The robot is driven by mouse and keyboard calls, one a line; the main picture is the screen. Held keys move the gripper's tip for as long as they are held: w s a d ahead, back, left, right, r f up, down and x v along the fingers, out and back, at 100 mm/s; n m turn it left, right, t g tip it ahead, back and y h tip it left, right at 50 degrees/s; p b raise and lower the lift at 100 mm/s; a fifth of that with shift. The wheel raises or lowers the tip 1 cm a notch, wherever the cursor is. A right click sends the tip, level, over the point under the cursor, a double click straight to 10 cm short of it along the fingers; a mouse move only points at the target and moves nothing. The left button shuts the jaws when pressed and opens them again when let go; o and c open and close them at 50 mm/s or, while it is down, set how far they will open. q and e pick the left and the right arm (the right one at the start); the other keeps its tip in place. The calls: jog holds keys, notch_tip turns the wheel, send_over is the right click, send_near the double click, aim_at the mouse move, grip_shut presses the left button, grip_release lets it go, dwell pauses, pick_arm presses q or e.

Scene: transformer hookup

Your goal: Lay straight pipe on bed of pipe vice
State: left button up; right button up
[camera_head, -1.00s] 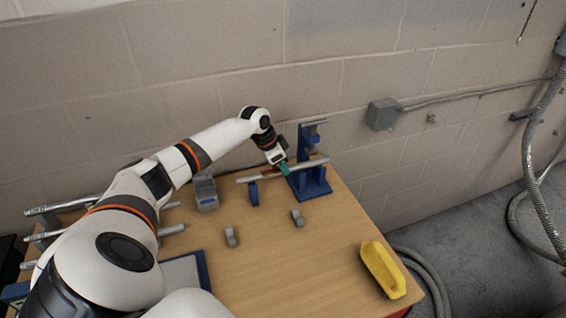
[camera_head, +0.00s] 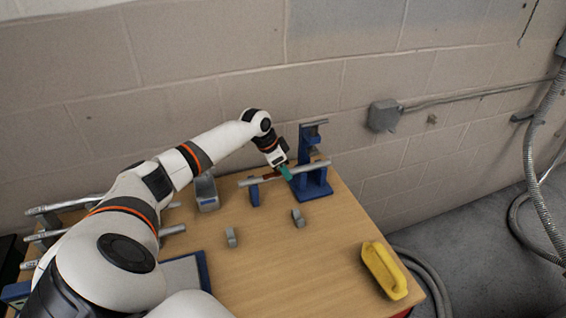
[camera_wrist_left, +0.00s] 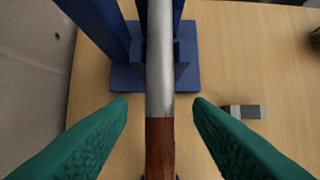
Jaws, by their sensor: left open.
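The straight pipe (camera_head: 315,165) lies level across the blue pipe vice (camera_head: 312,190) and a low blue support (camera_head: 254,196) to its left. In the left wrist view the pipe (camera_wrist_left: 159,70) is grey metal with a red-brown section nearest me and passes over the vice's base (camera_wrist_left: 185,80). My left gripper (camera_head: 285,172) is at the pipe just left of the vice. In the left wrist view its green fingers (camera_wrist_left: 160,103) are open, one on each side of the pipe, with a gap on both sides. My right gripper is out of view.
Two small grey blocks (camera_head: 231,237) (camera_head: 298,218) stand on the wooden table. A grey metal block (camera_head: 207,193) stands near the wall. A yellow holder (camera_head: 384,270) lies at the right edge. More pipes (camera_head: 62,206) lie left.

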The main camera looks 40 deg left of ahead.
pick_arm(q)
jog(key=b+v, duration=0.2)
jog(key=v, duration=1)
